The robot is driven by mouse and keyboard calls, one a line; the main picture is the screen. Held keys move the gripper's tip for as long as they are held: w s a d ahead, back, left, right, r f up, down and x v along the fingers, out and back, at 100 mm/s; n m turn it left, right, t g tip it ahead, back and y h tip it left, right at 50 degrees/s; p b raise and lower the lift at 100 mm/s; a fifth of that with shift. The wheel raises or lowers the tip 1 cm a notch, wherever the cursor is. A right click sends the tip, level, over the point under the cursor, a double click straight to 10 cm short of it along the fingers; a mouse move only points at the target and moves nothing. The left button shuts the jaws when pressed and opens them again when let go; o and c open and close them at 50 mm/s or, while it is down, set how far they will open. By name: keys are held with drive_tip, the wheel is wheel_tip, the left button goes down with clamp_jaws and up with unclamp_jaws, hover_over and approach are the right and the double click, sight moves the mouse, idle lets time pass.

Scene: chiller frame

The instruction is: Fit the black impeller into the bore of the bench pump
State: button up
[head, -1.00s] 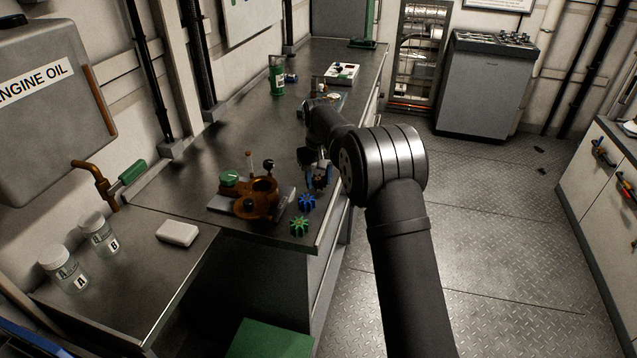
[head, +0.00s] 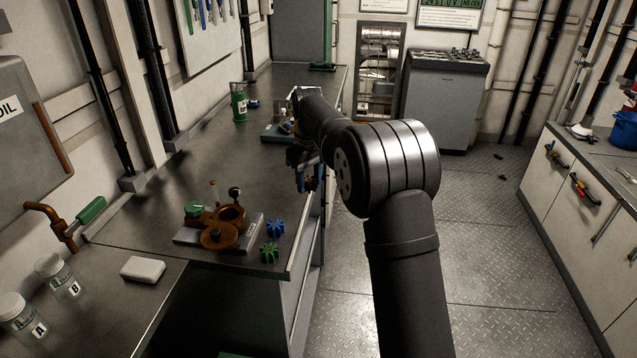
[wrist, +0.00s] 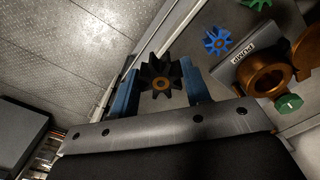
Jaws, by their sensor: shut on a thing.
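The black impeller (wrist: 161,82) is a toothed wheel with a brown hub, held between the two blue fingers of my gripper (wrist: 160,90) in the wrist view. In the head view my gripper (head: 308,172) is dark, near the bench's right edge, right of and beyond the pump; the impeller there is hard to make out. The bench pump (head: 231,217) is orange-brown on a grey plate at the near end of the bench. Its open round bore (wrist: 267,79) shows empty in the wrist view, apart from the impeller. A round brown cover (head: 219,237) sits at the pump's front.
A blue impeller (head: 275,228) and a green impeller (head: 270,253) lie right of the pump. The pump has a green cap (head: 194,208) and upright parts behind. A white block (head: 143,269) and jars A (head: 22,315) and B (head: 57,275) stand front left.

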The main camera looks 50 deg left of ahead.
drive_tip(key=s+a+r+n, duration=0.1)
drive_tip(key=s+a+n, duration=0.3)
drive_tip(key=s+n, duration=0.3)
drive_tip(key=s+a+n, duration=0.5)
drive_tip(key=s+n, duration=0.2)
drive_tip(key=s, duration=0.6)
drive_tip(key=shift+a+r+n, duration=0.3)
drive_tip(key=shift+r, duration=0.1)
drive_tip(key=shift+f, duration=0.2)
drive_tip(key=shift+w+f, duration=0.1)
drive_tip(key=shift+f, duration=3.25)
drive_tip(key=o, duration=1.1)
drive_tip(key=shift+c, duration=0.2)
